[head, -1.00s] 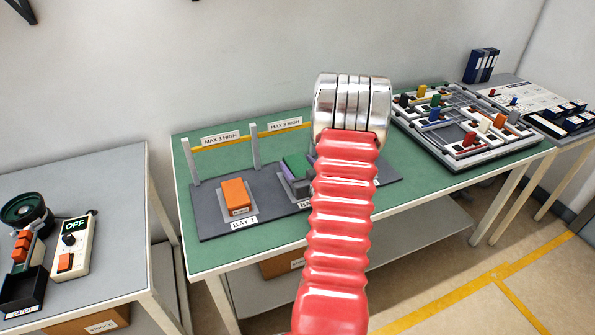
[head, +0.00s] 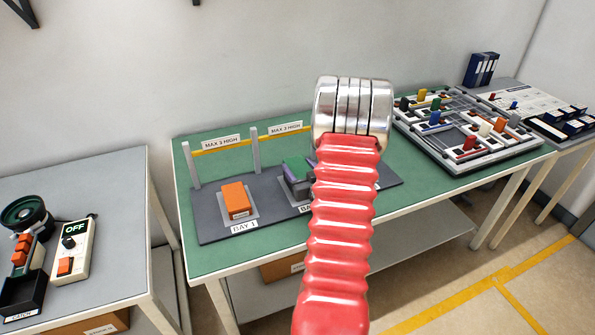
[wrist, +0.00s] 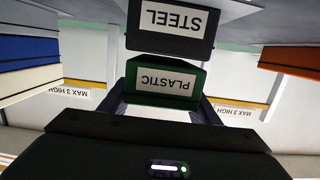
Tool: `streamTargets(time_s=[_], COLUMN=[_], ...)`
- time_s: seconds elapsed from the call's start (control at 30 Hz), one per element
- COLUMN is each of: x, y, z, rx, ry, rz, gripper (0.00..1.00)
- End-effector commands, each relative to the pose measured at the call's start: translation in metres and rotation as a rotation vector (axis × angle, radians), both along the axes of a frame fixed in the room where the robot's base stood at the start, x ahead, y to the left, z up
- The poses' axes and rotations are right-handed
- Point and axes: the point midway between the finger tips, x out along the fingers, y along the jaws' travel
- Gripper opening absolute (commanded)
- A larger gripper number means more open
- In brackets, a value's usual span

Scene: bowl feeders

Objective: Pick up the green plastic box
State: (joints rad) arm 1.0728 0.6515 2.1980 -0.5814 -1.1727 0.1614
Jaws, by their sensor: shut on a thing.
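The green plastic box (wrist: 165,84), labelled PLASTIC, shows upside down in the wrist view between the dark fingers of my gripper (wrist: 165,108). My gripper is shut on it. The dark steel box (wrist: 172,22), labelled STEEL, shows right beside it at the top of that inverted view, so it is underneath. I cannot tell whether the two touch. My red arm hides most of the rest there.
An orange box (head: 237,199) sits in Bay 1 on the grey mat (head: 212,222). In the wrist view, blue (wrist: 30,48) and cream (wrist: 28,82) boxes stand at one side. A tray of coloured parts (head: 462,125) is to the right. MAX 3 HIGH signs (head: 221,142) stand behind.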

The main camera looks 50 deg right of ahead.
Motion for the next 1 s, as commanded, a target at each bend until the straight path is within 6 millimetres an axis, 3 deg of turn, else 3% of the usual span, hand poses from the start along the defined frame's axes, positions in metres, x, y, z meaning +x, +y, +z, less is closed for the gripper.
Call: streamTargets(time_s=[0.6,1.0], x=[0.0,0.0], y=[0.0,0.0], z=[0.079,0.094], rx=[-0.005,-0.001], ry=[-0.002,0.0], rz=[0.0,-0.001], gripper=[0.27,0.27])
